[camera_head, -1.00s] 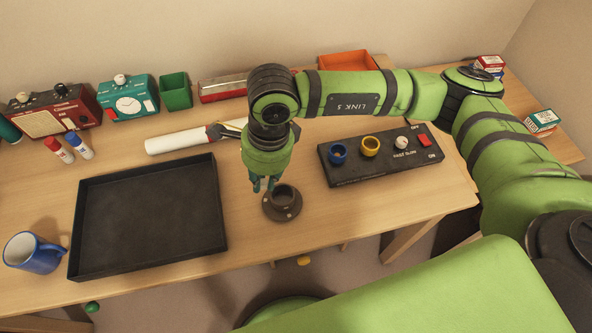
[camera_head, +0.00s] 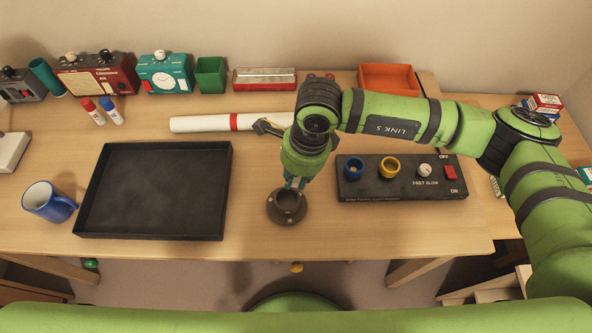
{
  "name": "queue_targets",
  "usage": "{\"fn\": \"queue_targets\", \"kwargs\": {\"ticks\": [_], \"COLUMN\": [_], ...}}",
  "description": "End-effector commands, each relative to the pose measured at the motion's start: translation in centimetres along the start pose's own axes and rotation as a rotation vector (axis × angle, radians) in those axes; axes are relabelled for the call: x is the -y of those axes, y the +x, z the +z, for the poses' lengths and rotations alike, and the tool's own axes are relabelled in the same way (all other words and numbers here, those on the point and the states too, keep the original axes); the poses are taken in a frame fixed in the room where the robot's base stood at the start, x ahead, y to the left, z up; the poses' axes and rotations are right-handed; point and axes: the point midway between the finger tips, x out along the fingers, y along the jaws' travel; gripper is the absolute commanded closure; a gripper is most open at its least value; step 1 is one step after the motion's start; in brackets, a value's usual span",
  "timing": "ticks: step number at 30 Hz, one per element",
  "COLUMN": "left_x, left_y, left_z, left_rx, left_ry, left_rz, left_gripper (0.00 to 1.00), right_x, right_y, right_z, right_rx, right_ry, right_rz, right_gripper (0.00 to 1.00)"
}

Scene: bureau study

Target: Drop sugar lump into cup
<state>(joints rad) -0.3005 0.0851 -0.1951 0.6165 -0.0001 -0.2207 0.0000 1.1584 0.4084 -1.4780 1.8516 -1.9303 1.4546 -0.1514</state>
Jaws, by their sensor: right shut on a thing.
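The blue cup (camera_head: 48,203) stands upright at the left of the table, beside the black tray, with its handle to the right. My right gripper (camera_head: 294,184) points down at the far rim of a small dark round dish (camera_head: 287,207). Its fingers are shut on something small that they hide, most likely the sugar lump. No sugar lump shows clearly anywhere, and whether the fingertips touch the dish cannot be told. My left gripper is not in view.
The black tray (camera_head: 92,215) lies between cup and dish. A black control panel (camera_head: 400,190) is right of the dish. A white roll (camera_head: 205,123), a green box (camera_head: 210,74) and an orange tray (camera_head: 388,77) are further back.

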Motion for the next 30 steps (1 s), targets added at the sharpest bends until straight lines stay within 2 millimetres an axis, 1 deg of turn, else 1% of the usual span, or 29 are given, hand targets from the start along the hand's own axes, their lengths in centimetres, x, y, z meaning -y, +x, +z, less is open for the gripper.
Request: {"fn": "queue_targets", "kwargs": {"ticks": [1, 3, 11, 12, 13, 20, 24, 26, 29, 30], "left_x": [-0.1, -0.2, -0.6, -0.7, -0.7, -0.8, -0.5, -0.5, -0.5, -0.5], "left_y": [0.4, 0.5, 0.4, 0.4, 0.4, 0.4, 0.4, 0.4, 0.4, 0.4], "left_z": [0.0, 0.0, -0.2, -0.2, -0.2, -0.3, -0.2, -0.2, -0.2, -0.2], "left_rx": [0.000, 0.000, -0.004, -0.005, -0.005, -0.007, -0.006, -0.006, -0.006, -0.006], "left_ry": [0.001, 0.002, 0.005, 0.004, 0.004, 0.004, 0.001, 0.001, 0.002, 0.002], "left_rz": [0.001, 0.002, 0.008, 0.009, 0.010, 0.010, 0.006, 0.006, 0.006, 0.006], "left_gripper": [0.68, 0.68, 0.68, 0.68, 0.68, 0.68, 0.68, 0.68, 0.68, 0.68], "right_x": [0.0, 0.0, 0.0, 0.0, 0.0, 0.0, 0.0, 0.1, 0.1, 0.1], "right_y": [0.6, 0.9, 0.9, 0.9, 0.9, 0.8, 0.7, 0.2, -1.2, -1.9], "right_z": [-0.1, -0.1, -0.1, -0.1, -0.1, -0.1, -0.1, -0.1, -0.1, -0.1], "right_rx": [0.001, 0.001, 0.001, 0.001, 0.001, 0.001, 0.001, 0.001, 0.003, 0.003], "right_ry": [0.000, -0.001, -0.002, -0.002, -0.002, -0.002, -0.001, -0.001, -0.002, -0.003], "right_rz": [0.001, 0.000, -0.001, -0.001, -0.001, -0.001, -0.001, -0.002, -0.004, -0.004], "right_gripper": [0.90, 0.90, 0.90, 0.65, 0.54, 0.54, 0.54, 0.54, 0.54, 0.54]}}
